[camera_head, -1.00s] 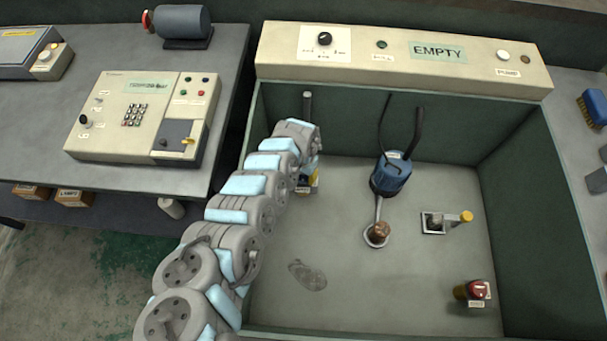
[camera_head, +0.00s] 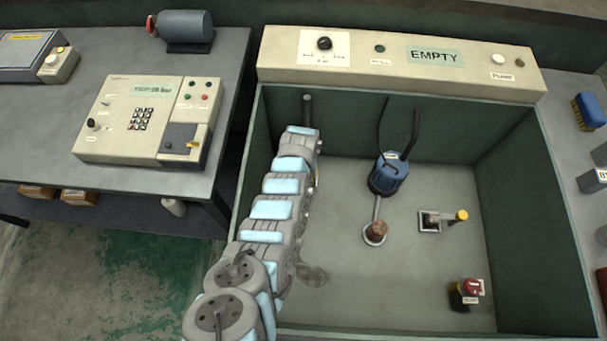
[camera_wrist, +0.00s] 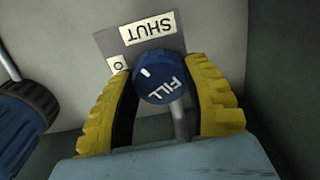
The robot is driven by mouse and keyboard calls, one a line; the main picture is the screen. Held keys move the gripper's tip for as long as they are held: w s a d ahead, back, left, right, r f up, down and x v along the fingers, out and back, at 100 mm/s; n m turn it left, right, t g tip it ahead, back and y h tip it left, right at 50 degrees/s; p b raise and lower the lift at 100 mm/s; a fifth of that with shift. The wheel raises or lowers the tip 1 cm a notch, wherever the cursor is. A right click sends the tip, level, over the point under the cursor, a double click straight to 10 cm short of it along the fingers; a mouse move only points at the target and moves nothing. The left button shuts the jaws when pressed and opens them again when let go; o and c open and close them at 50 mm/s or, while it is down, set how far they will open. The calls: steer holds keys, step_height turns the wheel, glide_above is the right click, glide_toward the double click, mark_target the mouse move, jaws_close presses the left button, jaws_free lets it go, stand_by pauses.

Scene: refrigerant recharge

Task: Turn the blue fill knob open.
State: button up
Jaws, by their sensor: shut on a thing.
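The blue fill knob (camera_wrist: 160,84) shows in the wrist view, lettered FILL, with a white mark near its upper left edge. My gripper (camera_wrist: 162,72) has its two yellow ribbed fingers on either side of the knob and is shut on it. A plate (camera_wrist: 112,48) behind the knob carries a SHUT label (camera_wrist: 149,28) and a smaller label with a round sign. The white mark points toward that smaller label. In the head view my arm reaches into the left side of the basin and hides the knob and nearly all of my gripper.
The basin (camera_head: 410,290) holds a blue pump-like unit (camera_head: 388,175), a brown cap (camera_head: 375,232), a yellow-ended valve (camera_head: 460,216) and a red knob (camera_head: 472,287). The panel (camera_head: 275,60) behind reads EMPTY.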

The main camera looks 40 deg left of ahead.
steer(key=n, duration=0.5)
steer(key=shift+n, duration=0.4)
steer(key=n+p, duration=0.1)
steer(key=n, duration=0.1)
steer(key=shift+n, duration=0.3)
steer(key=shift+n+p, duration=0.45)
steer(key=shift+n, duration=1.75)
steer(key=o, duration=1.2)
steer(key=shift+o, duration=0.2)
steer(key=shift+r, duration=0.2)
